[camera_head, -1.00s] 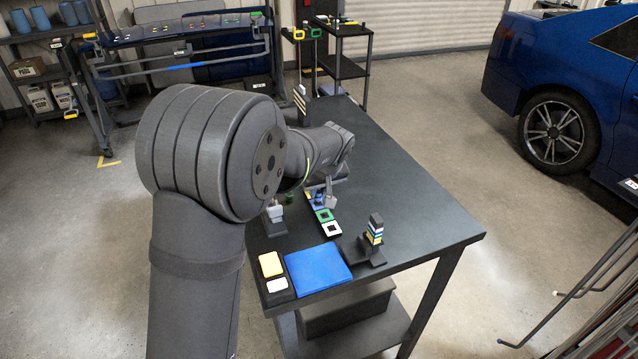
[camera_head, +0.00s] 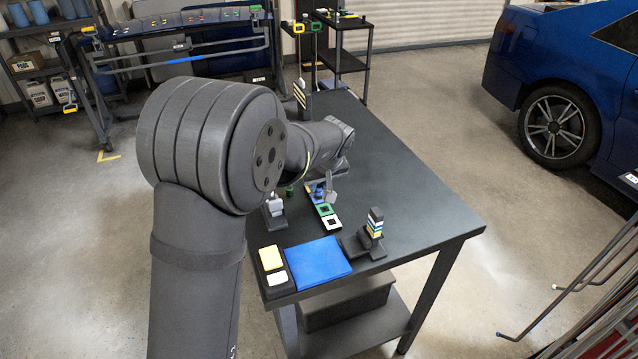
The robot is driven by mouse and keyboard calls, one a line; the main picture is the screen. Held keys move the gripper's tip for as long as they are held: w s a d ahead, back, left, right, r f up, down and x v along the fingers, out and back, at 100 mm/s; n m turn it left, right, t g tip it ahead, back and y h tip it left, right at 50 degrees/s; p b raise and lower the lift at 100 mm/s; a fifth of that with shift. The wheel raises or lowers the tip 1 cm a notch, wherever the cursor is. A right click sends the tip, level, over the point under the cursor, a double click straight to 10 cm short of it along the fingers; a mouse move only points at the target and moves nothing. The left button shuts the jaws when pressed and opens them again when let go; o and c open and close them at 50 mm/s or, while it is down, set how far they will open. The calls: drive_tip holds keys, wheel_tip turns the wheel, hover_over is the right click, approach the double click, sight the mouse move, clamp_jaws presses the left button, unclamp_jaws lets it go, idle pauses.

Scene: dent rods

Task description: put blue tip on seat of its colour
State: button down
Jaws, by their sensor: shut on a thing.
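My gripper (camera_head: 325,189) is low over the far end of a short row of coloured seats on the dark table. It is shut on the blue tip (camera_head: 317,190), which is small and partly hidden by the gripper. The blue tip is at or just above the far part of the row; I cannot tell whether it touches a seat. The green seat (camera_head: 325,210) and the white seat (camera_head: 331,222) show as square frames with dark centres, nearer the camera. The blue seat cannot be made out clearly beneath the gripper.
A green piece (camera_head: 290,190) and a grey-white piece on a dark stand (camera_head: 275,208) are left of the row. A blue mat (camera_head: 318,263), a tray with yellow and white blocks (camera_head: 272,268) and a striped stack (camera_head: 375,224) are nearer. The table's right side is clear.

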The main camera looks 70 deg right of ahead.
drive_tip(key=shift+f, duration=0.6)
idle(0.7)
drive_tip(key=c, duration=1.1)
unclamp_jaws()
drive_tip(key=v, duration=0.7)
drive_tip(key=shift+f, duration=0.1)
idle(0.3)
drive_tip(key=shift+x, duration=3.25)
